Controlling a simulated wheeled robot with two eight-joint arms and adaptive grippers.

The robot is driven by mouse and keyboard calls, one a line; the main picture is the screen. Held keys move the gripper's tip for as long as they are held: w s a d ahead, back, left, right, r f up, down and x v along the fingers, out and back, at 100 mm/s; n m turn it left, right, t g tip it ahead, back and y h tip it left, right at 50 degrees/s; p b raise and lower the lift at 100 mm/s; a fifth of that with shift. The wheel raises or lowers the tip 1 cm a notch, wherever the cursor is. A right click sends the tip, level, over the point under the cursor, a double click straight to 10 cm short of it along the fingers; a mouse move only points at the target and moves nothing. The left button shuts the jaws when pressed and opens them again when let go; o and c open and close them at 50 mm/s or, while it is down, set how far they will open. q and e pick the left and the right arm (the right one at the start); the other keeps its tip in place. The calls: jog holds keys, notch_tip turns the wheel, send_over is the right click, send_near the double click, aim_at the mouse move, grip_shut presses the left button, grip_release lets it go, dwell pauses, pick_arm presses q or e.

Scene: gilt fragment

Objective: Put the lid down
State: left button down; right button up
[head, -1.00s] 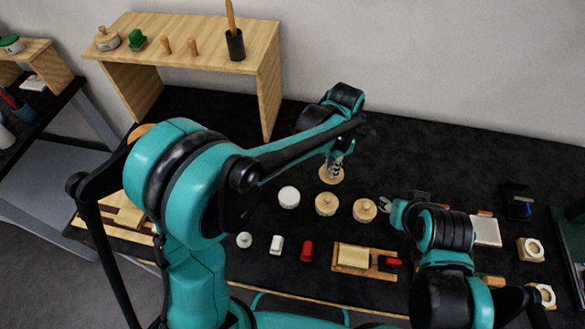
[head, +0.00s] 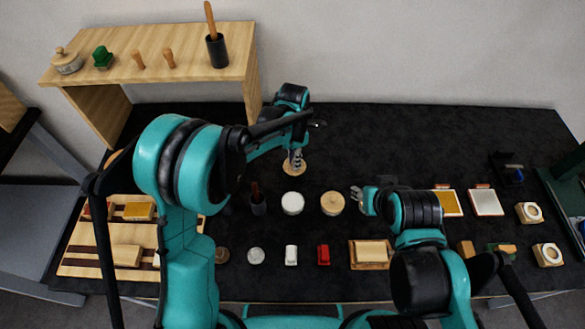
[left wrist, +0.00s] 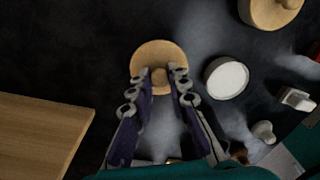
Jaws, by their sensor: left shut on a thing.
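My left gripper (head: 295,157) points down and is shut on the knob of a round, flat wooden lid (head: 299,171). In the left wrist view the two fingers (left wrist: 161,78) close around the knob, and the lid (left wrist: 153,52) spreads beyond the fingertips. The lid is just behind a white round jar (head: 292,204) in the head view and apart from it. I cannot tell whether the lid touches the table. My right gripper (head: 357,193) is beside a wooden lidded pot (head: 332,204); its jaw state is unclear.
A wooden shelf (head: 160,47) stands at the back left, holding a pot, a green thing, pegs and a dark cup. Small items, including a red one (head: 323,255), line the front. The dark table (head: 420,135) is clear at the back right.

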pick_arm(q)
jog(key=shift+a+f, duration=0.2)
jog(key=shift+f, duration=0.25)
notch_tip(320, 180, down, 3)
jog(key=shift+f+b, duration=0.2)
jog(key=shift+b, duration=0.4)
jog(key=shift+f, duration=0.1)
jog(key=c, duration=1.5)
grip_release()
jog(key=shift+o, duration=0.2)
